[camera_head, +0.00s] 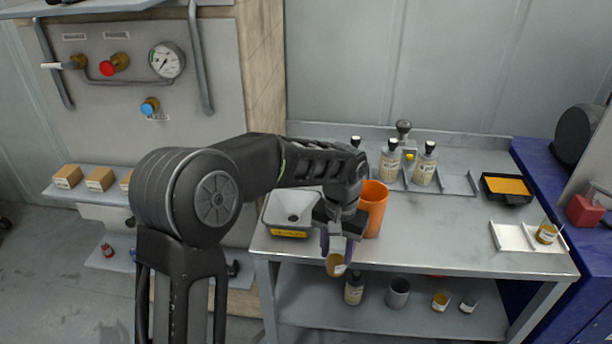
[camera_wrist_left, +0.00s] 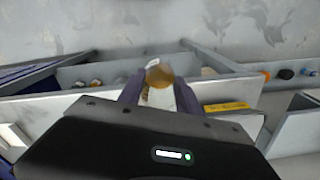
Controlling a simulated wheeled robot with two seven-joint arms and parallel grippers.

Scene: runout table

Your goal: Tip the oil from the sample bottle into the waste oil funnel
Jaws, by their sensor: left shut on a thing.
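My left gripper (camera_head: 337,242) is shut on a small sample bottle (camera_head: 336,265) with amber oil and a pale label. The bottle hangs just off the table's front edge, looking slightly tilted. In the left wrist view the bottle (camera_wrist_left: 159,78) sits between the two purple-grey fingers. The waste oil funnel (camera_head: 292,203) is a pale square hopper with a yellow label, at the table's left end. The gripper and bottle are to its right and nearer the front. The funnel's yellow label also shows in the left wrist view (camera_wrist_left: 226,106). My right gripper is out of view.
An orange cup (camera_head: 373,207) stands close behind the gripper. Labelled bottles (camera_head: 390,162) stand at the back. The table (camera_head: 440,235) is clear in the middle.

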